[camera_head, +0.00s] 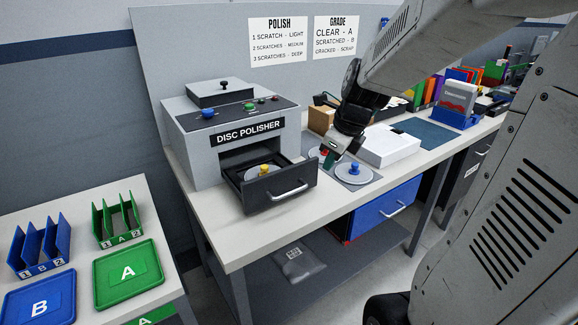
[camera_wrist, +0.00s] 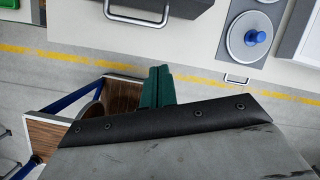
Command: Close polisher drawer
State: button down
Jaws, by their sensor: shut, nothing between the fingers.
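The disc polisher (camera_head: 230,130) is a grey box with a dark sloped top on the workbench. Its black drawer (camera_head: 272,186) is pulled out at the front, with a silver handle (camera_head: 289,192) and a disc with a yellow knob (camera_head: 264,170) inside. The drawer handle also shows at the top of the wrist view (camera_wrist: 137,12). My gripper (camera_head: 329,158) is shut and empty, to the right of the drawer and apart from it. Its green fingers (camera_wrist: 158,88) show together in the wrist view.
A disc with a blue knob (camera_head: 354,172) sits on a grey pad right of the drawer. A white box (camera_head: 388,146) stands behind it. A blue drawer (camera_head: 385,208) is below the bench top. Green (camera_head: 128,272) and blue (camera_head: 39,303) trays are at left. Bench front is clear.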

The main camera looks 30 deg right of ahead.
jog(key=w+d+f+m, duration=0.1)
jog(key=f, duration=0.2)
jog(key=w+d+f+m, duration=0.1)
jog(key=w+f+m, duration=0.1)
jog(key=f, duration=0.2)
jog(key=w+d+f+m, duration=0.1)
jog(key=w+f, duration=0.1)
jog(key=f, duration=0.2)
jog(key=shift+w+d+f+m, duration=0.15)
jog(key=shift+w+d+m, duration=0.15)
jog(key=shift+m, duration=0.1)
jog(key=shift+w+r, duration=0.2)
jog(key=shift+w, duration=1.05)
jog(key=shift+w+a, duration=0.1)
jog(key=shift+w, duration=0.5)
